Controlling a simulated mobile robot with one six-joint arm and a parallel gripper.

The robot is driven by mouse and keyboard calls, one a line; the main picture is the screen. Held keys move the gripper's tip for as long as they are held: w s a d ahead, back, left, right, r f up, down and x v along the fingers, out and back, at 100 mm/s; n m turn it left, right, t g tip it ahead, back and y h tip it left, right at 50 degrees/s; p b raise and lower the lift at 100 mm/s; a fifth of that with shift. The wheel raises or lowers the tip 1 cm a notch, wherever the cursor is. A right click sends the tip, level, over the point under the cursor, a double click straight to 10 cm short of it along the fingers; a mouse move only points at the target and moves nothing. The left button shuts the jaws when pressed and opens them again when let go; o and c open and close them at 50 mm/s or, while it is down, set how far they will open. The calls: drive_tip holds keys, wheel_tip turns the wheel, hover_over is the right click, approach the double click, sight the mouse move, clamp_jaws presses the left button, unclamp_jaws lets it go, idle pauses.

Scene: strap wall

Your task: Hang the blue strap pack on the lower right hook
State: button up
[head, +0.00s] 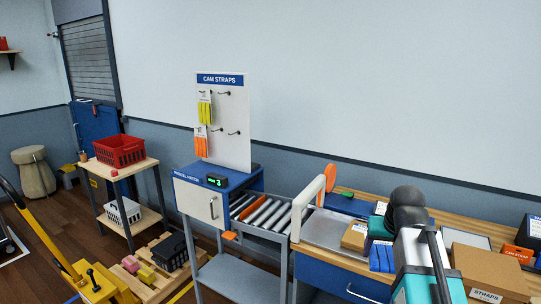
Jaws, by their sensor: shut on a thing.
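The white strap board (240,153) stands left of centre in the head view, under a blue CAM STRAPS sign. Its lower right hook (235,133) is bare. A blue pack (382,258), which looks like the blue strap pack, shows at the workbench on the right, just left of my arm (425,280). I cannot tell whether it rests there or is held. My gripper's fingers do not show; my arm's own links hide that area.
A yellow pack (205,110) hangs upper left, an orange pack (201,143) lower left; the upper right hook (224,93) is bare. Below are a blue-topped cabinet (200,203) and roller conveyor (265,215). The bench holds several boxes, including a STRAPS carton (488,270).

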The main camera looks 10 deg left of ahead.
drive_tip(key=s+f+b, duration=0.4)
drive_tip(key=f, duration=0.6)
drive_tip(key=shift+s+d+f, duration=0.3)
drive_tip(key=shift+s+f, duration=0.05)
drive_tip(key=shift+s, duration=0.05)
drive_tip(key=shift+a, duration=0.15)
